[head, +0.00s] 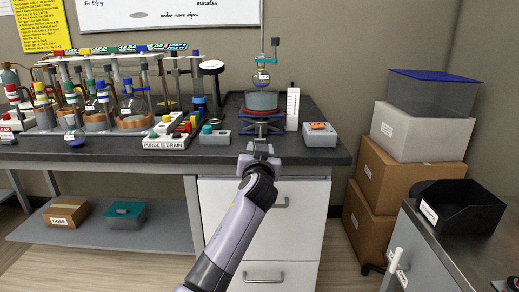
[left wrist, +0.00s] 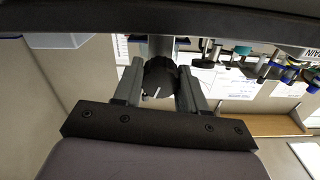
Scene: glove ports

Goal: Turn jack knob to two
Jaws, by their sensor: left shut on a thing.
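The dark round jack knob (left wrist: 159,78) sits between the fingers of my left gripper (left wrist: 160,86) in the left wrist view. A short white pointer mark shows on its face; no numbers around it can be read. In the head view, my left gripper (head: 261,149) is at the front edge of the bench, just below the blue lab jack (head: 262,128), and hides the knob. The jack carries a red-rimmed plate with a grey-green pot (head: 262,101) and a round flask (head: 261,79) above. My right gripper is not in view.
A white upright scale (head: 293,108) and a grey box with an orange switch (head: 320,133) stand right of the jack. A small box with a teal knob (head: 214,135) and the purge and drain block (head: 168,138) stand left. Stacked boxes (head: 384,172) fill the right.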

